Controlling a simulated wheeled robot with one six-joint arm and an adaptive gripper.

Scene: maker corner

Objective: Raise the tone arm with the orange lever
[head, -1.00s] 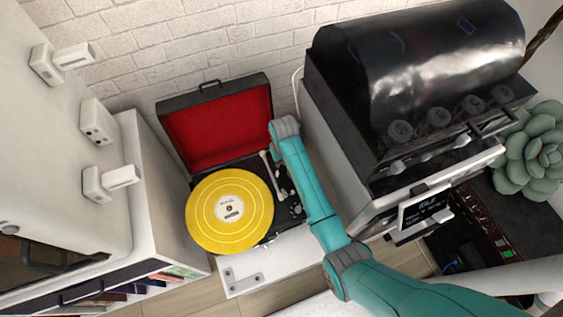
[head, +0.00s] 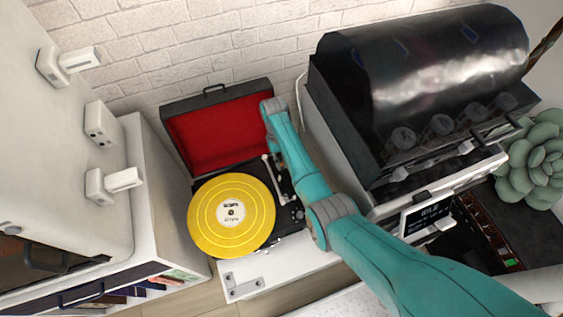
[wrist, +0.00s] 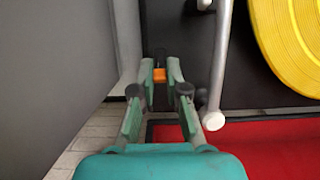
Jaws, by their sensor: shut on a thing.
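The orange lever (wrist: 159,76) shows in the wrist view between the fingertips of my gripper (wrist: 160,70), which is shut on it. The silver tone arm (wrist: 220,65) runs just right of the gripper, apart from it. In the head view the tone arm (head: 271,174) lies along the right side of the yellow record (head: 211,234) on the black turntable (head: 205,182). My arm hides the lever and gripper there. I cannot tell the tone arm's height above the record.
The open lid with red lining (head: 212,140) stands behind the deck, against the brick wall. A black grill-like machine (head: 345,130) stands close on the right. A white cabinet (head: 165,190) is on the left.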

